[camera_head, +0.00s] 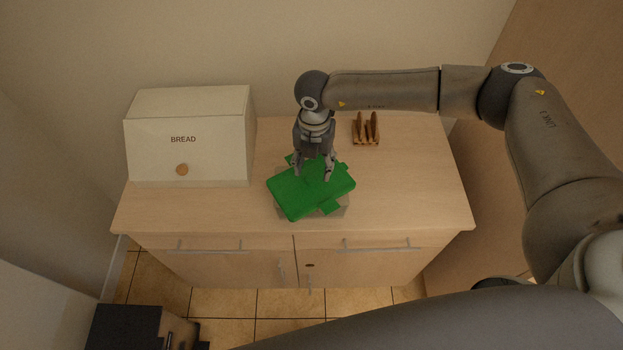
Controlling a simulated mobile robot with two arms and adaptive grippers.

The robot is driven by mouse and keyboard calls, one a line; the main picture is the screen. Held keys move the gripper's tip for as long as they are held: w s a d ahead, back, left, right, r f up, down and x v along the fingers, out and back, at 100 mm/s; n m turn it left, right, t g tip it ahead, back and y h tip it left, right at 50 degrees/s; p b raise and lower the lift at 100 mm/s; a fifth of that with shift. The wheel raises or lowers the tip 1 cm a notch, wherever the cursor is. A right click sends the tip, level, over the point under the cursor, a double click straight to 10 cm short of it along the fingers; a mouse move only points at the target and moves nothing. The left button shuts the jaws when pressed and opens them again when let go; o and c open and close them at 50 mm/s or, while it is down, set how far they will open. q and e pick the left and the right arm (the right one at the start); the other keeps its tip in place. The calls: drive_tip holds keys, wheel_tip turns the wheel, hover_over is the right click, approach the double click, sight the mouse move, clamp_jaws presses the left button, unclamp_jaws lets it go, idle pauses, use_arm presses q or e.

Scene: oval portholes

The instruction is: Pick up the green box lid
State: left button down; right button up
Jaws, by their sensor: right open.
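The green box lid (300,194) sits slightly askew on a box on the wooden counter, near the front middle. A pale part of the box (341,212) shows below the lid at its right front. My right gripper (313,177) points down over the back part of the lid, with its fingers apart. Whether the fingertips touch the lid cannot be told from this view. My left gripper is not in view.
A cream bread bin (190,135) marked BREAD stands at the counter's left. A small wooden rack (366,130) with brown slices stands behind and right of the lid. The counter's (420,190) right side is clear. A dark object (125,327) is on the floor at lower left.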

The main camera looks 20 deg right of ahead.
sight(311, 179)
drive_tip(key=f+p, duration=0.1)
drive_tip(key=f, duration=0.2)
drive_tip(key=shift+s+a+p, duration=0.15)
drive_tip(key=shift+a+p, duration=0.25)
drive_tip(key=shift+f, duration=0.7)
clamp_jaws()
drive_tip(key=shift+r, duration=0.1)
